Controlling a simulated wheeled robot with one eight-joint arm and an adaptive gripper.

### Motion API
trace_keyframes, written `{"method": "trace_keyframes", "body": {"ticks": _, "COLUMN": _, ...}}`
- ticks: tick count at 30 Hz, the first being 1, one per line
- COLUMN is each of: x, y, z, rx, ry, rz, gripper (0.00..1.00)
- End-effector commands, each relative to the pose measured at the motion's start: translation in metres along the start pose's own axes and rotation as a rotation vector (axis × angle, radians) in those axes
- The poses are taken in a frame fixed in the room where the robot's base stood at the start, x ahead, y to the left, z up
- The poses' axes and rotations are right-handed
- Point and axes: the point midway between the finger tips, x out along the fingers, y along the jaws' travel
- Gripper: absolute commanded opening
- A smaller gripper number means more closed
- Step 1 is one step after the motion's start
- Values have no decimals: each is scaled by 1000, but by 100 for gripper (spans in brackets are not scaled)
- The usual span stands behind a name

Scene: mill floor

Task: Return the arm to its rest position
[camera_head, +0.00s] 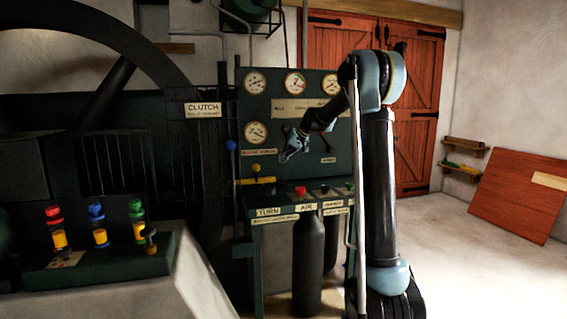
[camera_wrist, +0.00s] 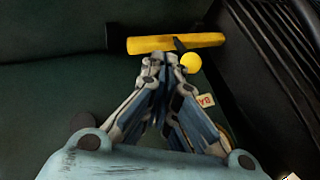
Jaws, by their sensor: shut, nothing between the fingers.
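My gripper (camera_head: 287,157) is in front of the dark green gauge panel (camera_head: 285,98) in the head view, at the end of my bent, raised arm. In the wrist view my gripper (camera_wrist: 158,62) has its fingers together with nothing between them. A yellow bar (camera_wrist: 175,42) and a yellow ball knob (camera_wrist: 190,63) lie just beyond the fingertips in that view; I cannot tell whether they touch. In the head view the yellow bar (camera_head: 256,181) and its knob (camera_head: 255,168) are below and left of my gripper.
A console ledge with a red button (camera_head: 300,191) runs under the panel. A lever with a blue knob (camera_head: 230,145) stands left, near the large wheel (camera_head: 150,50). Coloured valves (camera_head: 97,225) are at lower left. Open floor (camera_head: 470,270) lies right, before red doors (camera_head: 420,120).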

Motion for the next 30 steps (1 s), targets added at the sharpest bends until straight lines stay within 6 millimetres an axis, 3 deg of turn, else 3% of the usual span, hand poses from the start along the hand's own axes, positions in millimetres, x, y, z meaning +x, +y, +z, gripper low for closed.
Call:
{"method": "trace_keyframes", "body": {"ticks": 5, "x": -11, "y": 1, "z": 13, "rx": 3, "ry": -6, "rz": 13, "gripper": 0}}
{"method": "trace_keyframes", "body": {"ticks": 8, "x": -28, "y": 2, "z": 33, "rx": 6, "ry": -17, "rz": 33, "gripper": 0}}
{"method": "trace_keyframes", "body": {"ticks": 18, "x": -88, "y": 12, "z": 127, "rx": 24, "ry": -64, "rz": 123, "gripper": 0}}
{"method": "trace_keyframes", "body": {"ticks": 30, "x": -139, "y": 28, "z": 249, "rx": 52, "ry": -116, "rz": 231, "gripper": 0}}
